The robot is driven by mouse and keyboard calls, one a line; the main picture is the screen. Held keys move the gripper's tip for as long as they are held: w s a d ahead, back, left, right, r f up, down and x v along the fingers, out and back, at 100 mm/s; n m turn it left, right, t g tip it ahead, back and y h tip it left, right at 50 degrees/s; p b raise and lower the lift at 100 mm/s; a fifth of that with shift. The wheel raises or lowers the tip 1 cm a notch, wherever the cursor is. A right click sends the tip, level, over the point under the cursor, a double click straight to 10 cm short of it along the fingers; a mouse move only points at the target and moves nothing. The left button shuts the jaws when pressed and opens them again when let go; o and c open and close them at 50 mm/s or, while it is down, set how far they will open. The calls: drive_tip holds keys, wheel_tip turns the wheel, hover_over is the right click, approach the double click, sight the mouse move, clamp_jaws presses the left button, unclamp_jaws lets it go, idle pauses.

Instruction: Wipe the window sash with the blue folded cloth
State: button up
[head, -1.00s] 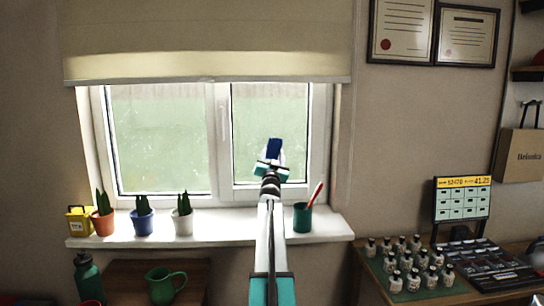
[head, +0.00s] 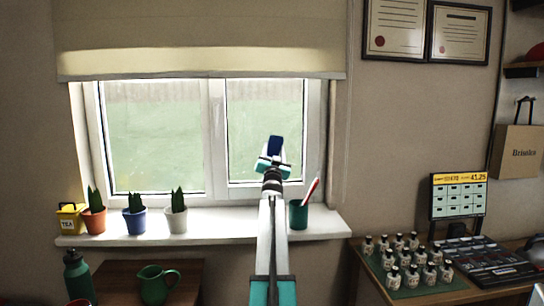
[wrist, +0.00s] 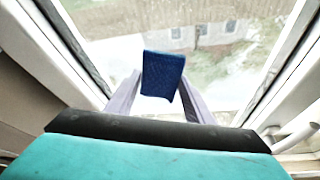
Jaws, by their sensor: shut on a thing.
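My gripper (head: 273,158) is shut on the blue folded cloth (head: 275,145) and holds it up in front of the right window sash (head: 223,140). In the wrist view the cloth (wrist: 162,75) sits between the two fingertips with the glass behind it. I cannot tell whether the cloth touches the glass. The right pane (head: 262,115) is pale and hazy, with the cloth over its lower right part. My arm hides part of the sill and the sash's lower edge.
Potted plants (head: 134,222) and a yellow tea tin (head: 70,219) stand on the left of the sill (head: 225,220). A green cup (head: 298,215) with a red and white stick stands close to my arm's right. A blind (head: 200,40) hangs above. Small bottles (head: 410,262) crowd the right table.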

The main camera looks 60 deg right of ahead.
sight(288, 146)
drive_tip(key=shift+s+d+f+b, duration=0.2)
drive_tip(key=shift+s+d+b, duration=0.35)
drive_tip(key=shift+b, duration=1.4)
drive_tip(key=shift+s+r, duration=0.15)
drive_tip(key=shift+s, duration=0.05)
drive_tip(key=shift+s+d+b, duration=0.35)
drive_tip(key=shift+d+b, duration=0.1)
drive_tip(key=shift+b, duration=3.75)
drive_tip(key=b, duration=0.3)
drive_tip(key=s+b, duration=0.1)
drive_tip(key=b, duration=0.2)
drive_tip(key=shift+d+f, duration=0.2)
drive_tip(key=shift+s+d+r+b, duration=0.15)
drive_tip(key=shift+s+d+b, duration=0.5)
drive_tip(key=shift+b, duration=2)
drive_tip(key=shift+a+r+p, duration=0.15)
drive_tip(key=shift+a+p, duration=0.1)
drive_tip(key=shift+p, duration=0.55)
drive_tip(key=w+a+p, duration=0.1)
drive_tip(key=p, duration=0.4)
drive_tip(key=shift+w, duration=0.3)
